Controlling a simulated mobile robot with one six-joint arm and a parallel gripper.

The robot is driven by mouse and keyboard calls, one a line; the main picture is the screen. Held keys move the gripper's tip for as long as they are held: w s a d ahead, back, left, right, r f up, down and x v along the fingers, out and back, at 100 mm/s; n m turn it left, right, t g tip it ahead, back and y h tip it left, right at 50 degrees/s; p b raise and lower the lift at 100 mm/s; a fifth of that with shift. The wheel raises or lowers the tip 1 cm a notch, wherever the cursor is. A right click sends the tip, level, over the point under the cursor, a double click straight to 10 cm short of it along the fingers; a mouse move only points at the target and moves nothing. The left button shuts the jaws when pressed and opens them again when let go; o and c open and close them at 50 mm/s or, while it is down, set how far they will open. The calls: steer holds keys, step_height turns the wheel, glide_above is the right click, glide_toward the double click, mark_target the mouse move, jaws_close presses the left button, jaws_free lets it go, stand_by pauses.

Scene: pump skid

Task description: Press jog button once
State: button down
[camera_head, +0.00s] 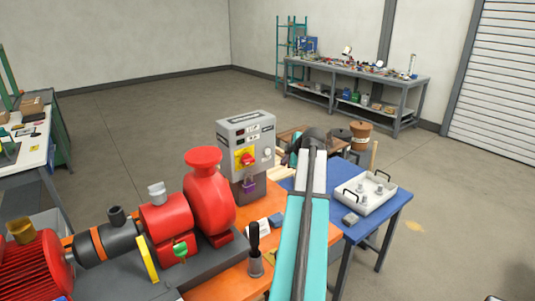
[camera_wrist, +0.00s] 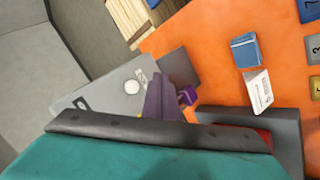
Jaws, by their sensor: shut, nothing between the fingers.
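The grey control box (camera_head: 246,133) stands on a post behind the red pump, with a yellow plate and red switch on its front. A pale round button (camera_head: 266,152), which looks like the jog button, is at the right of that face. It also shows in the wrist view (camera_wrist: 132,87). A purple padlock (camera_head: 250,185) hangs below the switch. In the wrist view my gripper (camera_wrist: 156,80) is shut and empty, its narrow fingers overlapping the box between button and padlock. I cannot tell the gap to the box. In the head view my arm hides the fingers.
The red pump (camera_head: 208,195) and its motor stand left of the box on the orange bench (camera_head: 225,282). A black-handled tool in a holder (camera_head: 255,262) stands in front. A white tray (camera_head: 372,207) sits on the blue table at right. Open floor lies behind.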

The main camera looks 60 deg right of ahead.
mark_target(268, 152)
steer(key=w+d, duration=0.2)
steer(key=w, duration=0.4)
steer(key=shift+w, duration=0.35)
steer(key=shift+d, duration=0.1)
steer(key=shift+w+d+b, duration=0.3)
steer(key=shift+w+b, duration=0.05)
steer(key=shift+w, duration=0.35)
stand_by(3.1)
steer(key=shift+s, duration=0.1)
stand_by(0.3)
steer(key=shift+s+a+b, duration=0.3)
steer(key=shift+s, duration=0.45)
